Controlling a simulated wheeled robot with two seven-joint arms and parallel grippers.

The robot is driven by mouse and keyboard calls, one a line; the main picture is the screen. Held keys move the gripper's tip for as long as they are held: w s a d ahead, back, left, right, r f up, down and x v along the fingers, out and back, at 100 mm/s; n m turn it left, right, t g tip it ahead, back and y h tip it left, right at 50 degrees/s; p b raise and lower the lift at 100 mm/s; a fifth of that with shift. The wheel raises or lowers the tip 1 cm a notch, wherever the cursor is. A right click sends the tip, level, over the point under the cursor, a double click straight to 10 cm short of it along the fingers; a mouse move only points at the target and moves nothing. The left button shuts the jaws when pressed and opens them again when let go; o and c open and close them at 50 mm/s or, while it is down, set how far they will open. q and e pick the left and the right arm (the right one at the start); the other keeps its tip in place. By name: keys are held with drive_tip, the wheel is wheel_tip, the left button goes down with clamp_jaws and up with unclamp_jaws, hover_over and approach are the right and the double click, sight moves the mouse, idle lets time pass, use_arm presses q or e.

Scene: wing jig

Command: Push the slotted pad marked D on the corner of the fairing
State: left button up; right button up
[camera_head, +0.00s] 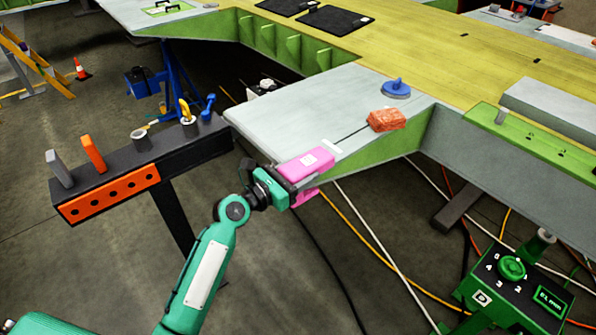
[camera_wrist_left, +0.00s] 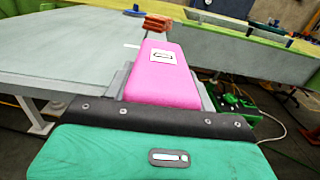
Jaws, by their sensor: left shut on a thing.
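The pink slotted pad (camera_head: 311,163) has a white label on its top face; I cannot read the letter on it. My left gripper (camera_head: 288,175) is shut on the pad at the near edge of the pale grey fairing panel (camera_head: 300,108). In the head view, pink shows above and below a grey strip, by the panel's near corner. In the left wrist view the pad (camera_wrist_left: 165,82) lies ahead of the gripper, its far end over or against the panel (camera_wrist_left: 75,45). The slot is hidden, so I cannot tell whether the edge is inside it. My right gripper is not in view.
An orange-red block (camera_head: 387,120) and a blue round handled piece (camera_head: 396,88) sit on the panel. A dark tool stand (camera_head: 130,165) is to the left. A green control box marked D (camera_head: 515,285) is at lower right. Cables lie on the floor.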

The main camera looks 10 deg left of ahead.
use_arm(q)
drive_tip(key=o, duration=1.2)
drive_tip(key=shift+c, duration=0.2)
drive_tip(key=shift+s+a+f, duration=0.15)
drive_tip(key=shift+s+a, duration=0.15)
drive_tip(key=shift+s, duration=0.1)
drive_tip(key=b+v, duration=0.3)
drive_tip(key=v, duration=0.9)
drive_tip(key=shift+s+a, duration=0.2)
drive_tip(key=shift+s, duration=0.1)
